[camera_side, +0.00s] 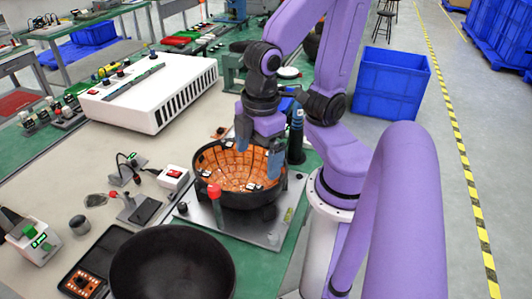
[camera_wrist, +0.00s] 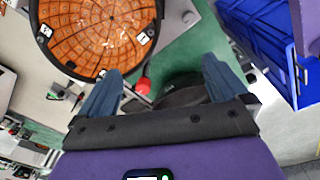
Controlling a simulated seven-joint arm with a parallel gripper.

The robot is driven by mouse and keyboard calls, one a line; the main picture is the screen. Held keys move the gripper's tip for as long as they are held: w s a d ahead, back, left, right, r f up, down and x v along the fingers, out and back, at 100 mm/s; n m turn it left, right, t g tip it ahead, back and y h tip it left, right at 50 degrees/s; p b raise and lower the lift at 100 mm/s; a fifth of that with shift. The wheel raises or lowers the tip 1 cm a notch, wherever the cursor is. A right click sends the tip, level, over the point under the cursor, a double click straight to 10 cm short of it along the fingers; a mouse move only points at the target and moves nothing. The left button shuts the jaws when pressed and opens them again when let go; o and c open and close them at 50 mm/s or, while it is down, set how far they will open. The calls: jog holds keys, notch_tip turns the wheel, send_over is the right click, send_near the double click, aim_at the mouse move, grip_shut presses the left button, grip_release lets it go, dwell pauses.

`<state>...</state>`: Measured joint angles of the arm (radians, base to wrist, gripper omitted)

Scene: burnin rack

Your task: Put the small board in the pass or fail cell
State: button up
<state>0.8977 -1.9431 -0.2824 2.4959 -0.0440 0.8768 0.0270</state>
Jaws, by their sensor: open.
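My gripper (camera_side: 259,152) is open above the right side of a round black bowl (camera_side: 285,190) with an orange, grid-lined inside. In the wrist view, my gripper (camera_wrist: 162,84) has its two blue-grey fingers wide apart with nothing between them. The bowl (camera_wrist: 157,14) lies beyond the left finger there. A few small white-and-black pieces sit on the orange lining; I cannot tell whether one is the small board. A black tray with an orange-patterned panel (camera_side: 86,285) lies at the lower left. I cannot make out which cells are pass or fail.
The bowl stands on a metal plate (camera_side: 190,222) with a red-topped post (camera_side: 214,192). A large empty dark bowl (camera_side: 172,265) stands in front. A white vented box (camera_side: 150,95) is behind at left. Small devices stand on the left of the bench. Blue crates (camera_side: 390,85) stand on the floor.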

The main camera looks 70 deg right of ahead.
jog(key=shift+s+g, duration=0.3)
jog(key=shift+s, duration=0.4)
jog(key=c, duration=0.3)
jog(key=shift+s+r+n, duration=0.1)
jog(key=shift+s+n, duration=0.15)
jog(key=shift+n, duration=0.05)
jog(key=c, duration=0.6)
jog(key=shift+a, duration=0.1)
